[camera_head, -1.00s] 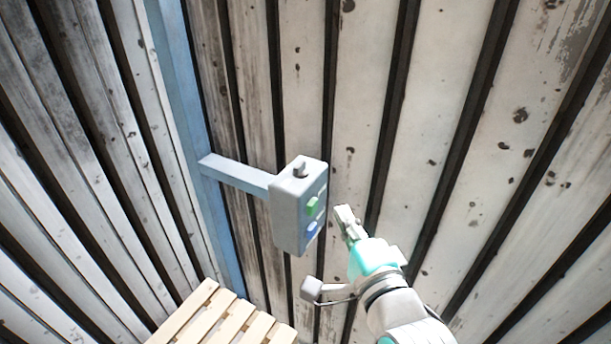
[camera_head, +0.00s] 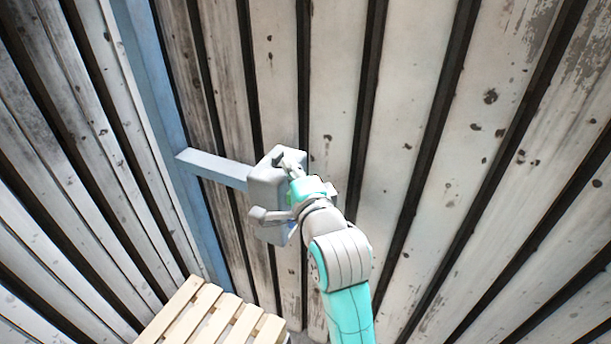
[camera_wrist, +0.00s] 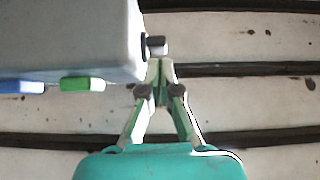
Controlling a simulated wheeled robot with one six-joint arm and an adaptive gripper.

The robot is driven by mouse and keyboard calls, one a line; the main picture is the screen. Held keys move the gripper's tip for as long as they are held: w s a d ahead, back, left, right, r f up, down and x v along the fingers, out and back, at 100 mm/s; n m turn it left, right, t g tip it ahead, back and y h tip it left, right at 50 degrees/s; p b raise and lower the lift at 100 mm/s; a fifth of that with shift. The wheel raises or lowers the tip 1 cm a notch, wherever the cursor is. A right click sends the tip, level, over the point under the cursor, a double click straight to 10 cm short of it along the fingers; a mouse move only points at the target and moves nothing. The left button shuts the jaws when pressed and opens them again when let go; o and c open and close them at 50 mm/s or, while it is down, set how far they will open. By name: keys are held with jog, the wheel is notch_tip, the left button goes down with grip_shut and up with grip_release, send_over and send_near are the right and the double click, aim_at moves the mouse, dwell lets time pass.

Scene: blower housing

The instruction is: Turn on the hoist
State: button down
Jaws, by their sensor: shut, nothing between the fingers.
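A grey control box (camera_head: 260,186) is held out on a bracket from a blue post. The wrist view shows the side of the box (camera_wrist: 70,35) with a green button (camera_wrist: 83,84) and a blue button (camera_wrist: 22,87). A small dark and grey knob (camera_wrist: 157,45) sticks out of the box's end. My gripper (camera_head: 291,165) is at the knob end of the box and covers much of its front in the head view. In the wrist view my gripper (camera_wrist: 160,68) is shut, its tips at or very close to the knob; contact is unclear.
The blue post (camera_head: 160,110) and bracket arm (camera_head: 213,168) stand left of the box. A pale slatted wooden pallet (camera_head: 215,318) lies below. Weathered plank walls (camera_head: 420,120) rise behind; the space right of my arm is free.

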jog(key=shift+w+a, duration=0.15)
jog(key=shift+a, duration=0.35)
